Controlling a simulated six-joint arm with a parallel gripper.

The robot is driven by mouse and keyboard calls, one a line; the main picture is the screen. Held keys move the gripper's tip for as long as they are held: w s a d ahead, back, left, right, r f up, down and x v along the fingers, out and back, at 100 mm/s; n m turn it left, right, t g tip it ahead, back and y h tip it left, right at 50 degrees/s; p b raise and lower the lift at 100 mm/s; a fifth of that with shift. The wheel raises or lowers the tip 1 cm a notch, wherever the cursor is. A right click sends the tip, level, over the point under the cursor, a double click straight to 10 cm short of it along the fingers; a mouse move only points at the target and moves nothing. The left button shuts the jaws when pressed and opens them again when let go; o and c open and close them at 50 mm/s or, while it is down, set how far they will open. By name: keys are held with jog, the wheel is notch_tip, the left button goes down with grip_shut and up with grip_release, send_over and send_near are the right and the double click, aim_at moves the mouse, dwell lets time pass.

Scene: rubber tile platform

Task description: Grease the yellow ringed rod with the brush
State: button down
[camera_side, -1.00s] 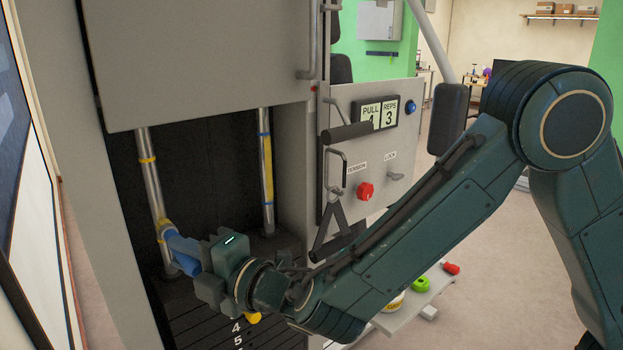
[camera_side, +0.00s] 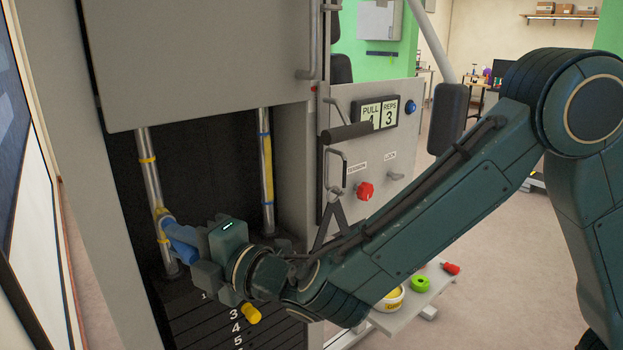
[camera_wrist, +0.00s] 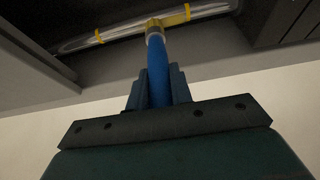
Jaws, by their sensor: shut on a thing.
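The yellow ringed rod (camera_side: 152,182) is the left of two upright metal rods in the machine's opening, with a yellow ring above and one below. My gripper (camera_side: 203,246) is shut on the blue handle of the brush (camera_side: 180,236). The brush head meets the rod between the rings. Yellow shows on the rod at and just below the head. In the wrist view the brush (camera_wrist: 158,75) reaches the rod (camera_wrist: 128,31), with yellow (camera_wrist: 174,20) along part of it. The bristles are hard to make out. A white tub (camera_side: 388,298) with yellow contents stands on a low shelf.
A right rod (camera_side: 264,150) has blue rings and a long yellow streak between them. Numbered weight plates (camera_side: 215,322) and a yellow knob (camera_side: 250,314) lie below my gripper. A green roll (camera_side: 420,283) and a red item (camera_side: 451,268) share the shelf (camera_side: 410,307).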

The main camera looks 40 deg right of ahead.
jog(key=shift+r, duration=0.15)
jog(key=shift+r, duration=0.9)
jog(key=shift+r, duration=0.25)
jog(key=shift+r, duration=0.8)
jog(key=shift+r, duration=0.2)
jog(key=shift+r, duration=0.85)
jog(key=shift+r, duration=0.2)
dwell(0.3)
jog(key=shift+r, duration=0.85)
